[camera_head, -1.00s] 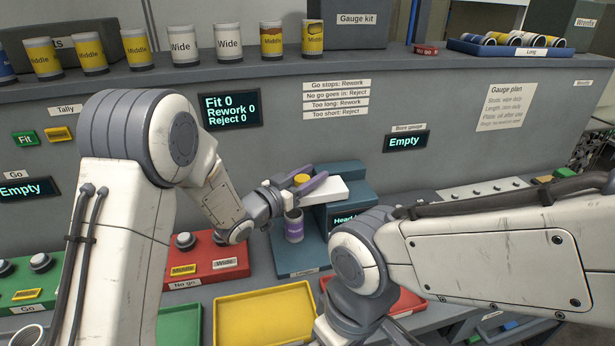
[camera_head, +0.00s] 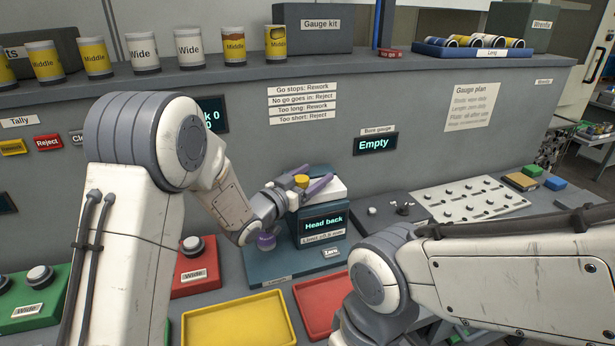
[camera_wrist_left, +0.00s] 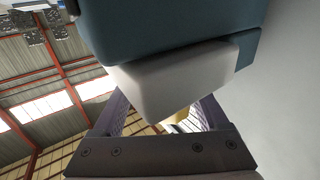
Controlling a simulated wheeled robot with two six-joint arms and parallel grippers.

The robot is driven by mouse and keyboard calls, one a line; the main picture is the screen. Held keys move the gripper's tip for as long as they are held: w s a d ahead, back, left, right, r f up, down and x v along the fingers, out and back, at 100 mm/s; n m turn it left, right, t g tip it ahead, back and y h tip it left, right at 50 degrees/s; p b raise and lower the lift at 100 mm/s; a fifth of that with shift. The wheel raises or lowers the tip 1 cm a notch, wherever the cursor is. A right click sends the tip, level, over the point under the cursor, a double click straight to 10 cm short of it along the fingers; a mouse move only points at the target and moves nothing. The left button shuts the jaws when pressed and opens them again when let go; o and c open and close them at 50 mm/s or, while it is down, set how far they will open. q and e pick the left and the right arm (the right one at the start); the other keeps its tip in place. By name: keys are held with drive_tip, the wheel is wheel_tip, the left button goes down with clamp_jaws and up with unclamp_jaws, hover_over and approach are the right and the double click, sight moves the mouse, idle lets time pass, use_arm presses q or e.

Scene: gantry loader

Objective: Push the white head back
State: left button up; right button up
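The white head (camera_head: 330,188) sits on top of the teal length gauge (camera_head: 315,250), whose screen reads "Head back". A yellow knob (camera_head: 301,180) is at its near side. My left gripper (camera_head: 314,175) is open at the head, its purple fingers spread. In the left wrist view the white head (camera_wrist_left: 172,85) is just beyond and between the fingers (camera_wrist_left: 163,108); whether they touch it I cannot tell.
A yellow tray (camera_head: 240,322) and a red tray (camera_head: 322,303) lie in front of the gauge. Red button box (camera_head: 195,270) is to the left. Several cans (camera_head: 190,45) line the shelf. My right arm crosses the right front.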

use_arm(q)
drive_tip(key=shift+a, duration=0.1)
drive_tip(key=b+v, duration=0.2)
drive_tip(key=v, duration=0.8)
drive_tip(key=shift+s+a, duration=0.15)
drive_tip(key=shift+s, duration=0.05)
use_arm(e)
drive_tip(key=shift+w+f, duration=0.2)
drive_tip(key=shift+f, duration=0.8)
